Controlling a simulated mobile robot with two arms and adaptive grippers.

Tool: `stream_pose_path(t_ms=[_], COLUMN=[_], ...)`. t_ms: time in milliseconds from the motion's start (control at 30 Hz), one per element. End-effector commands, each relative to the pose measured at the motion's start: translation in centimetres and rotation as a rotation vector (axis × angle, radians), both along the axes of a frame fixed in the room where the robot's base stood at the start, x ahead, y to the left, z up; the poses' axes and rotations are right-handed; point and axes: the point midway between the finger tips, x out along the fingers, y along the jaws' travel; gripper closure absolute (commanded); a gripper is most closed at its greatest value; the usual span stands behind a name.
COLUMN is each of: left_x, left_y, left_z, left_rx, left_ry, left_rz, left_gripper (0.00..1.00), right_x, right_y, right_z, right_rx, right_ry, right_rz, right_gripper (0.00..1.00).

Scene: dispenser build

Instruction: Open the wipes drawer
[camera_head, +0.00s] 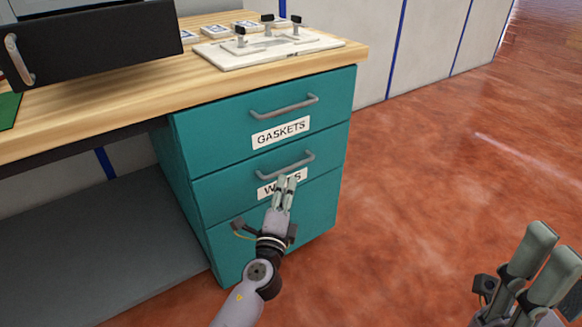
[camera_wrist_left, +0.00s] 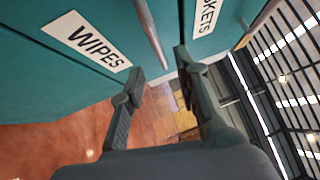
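The wipes drawer (camera_head: 225,193) is the teal middle front of the cabinet, and it is closed. Its grey bar handle (camera_head: 285,166) sits above a white label reading WIPES, which the left gripper partly covers in the head view. In the left wrist view the WIPES label (camera_wrist_left: 87,42) is at the upper left. My left gripper (camera_head: 287,181) is open and empty, just in front of the label and below the handle. In the left wrist view the handle (camera_wrist_left: 150,35) shows between its spread fingers, beyond the tips. My right gripper (camera_head: 552,245) is open and empty, away from the cabinet.
The closed gaskets drawer (camera_head: 220,132) with its own handle (camera_head: 285,107) is directly above. Below is another teal front. A wooden worktop (camera_head: 120,105) carries a white fixture board (camera_head: 225,58) and a dark box with a handle (camera_head: 95,40). Red floor right of the cabinet is clear.

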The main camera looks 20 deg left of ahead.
Motion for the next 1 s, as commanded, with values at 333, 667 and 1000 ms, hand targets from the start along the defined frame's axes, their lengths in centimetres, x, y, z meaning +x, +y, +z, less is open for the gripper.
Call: stream_pose_path(t_ms=[333,667,1000], left_x=[6.5,8.0,8.0], left_y=[0.8,1.0,1.0], left_z=[0.8,1.1,1.0], left_rx=[0.000,0.000,0.000], left_ry=[-0.001,0.001,0.001], left_rz=[0.001,0.001,0.000], left_gripper=[0.70,0.70,0.82], right_x=[0.1,0.1,0.2], right_y=[0.1,0.1,0.0], right_z=[-0.2,0.4,0.4], right_rx=[-0.004,-0.005,0.001], right_ry=[-0.008,-0.027,-0.024], right_rz=[0.000,-0.001,-0.002], right_gripper=[0.60,0.60,0.60])
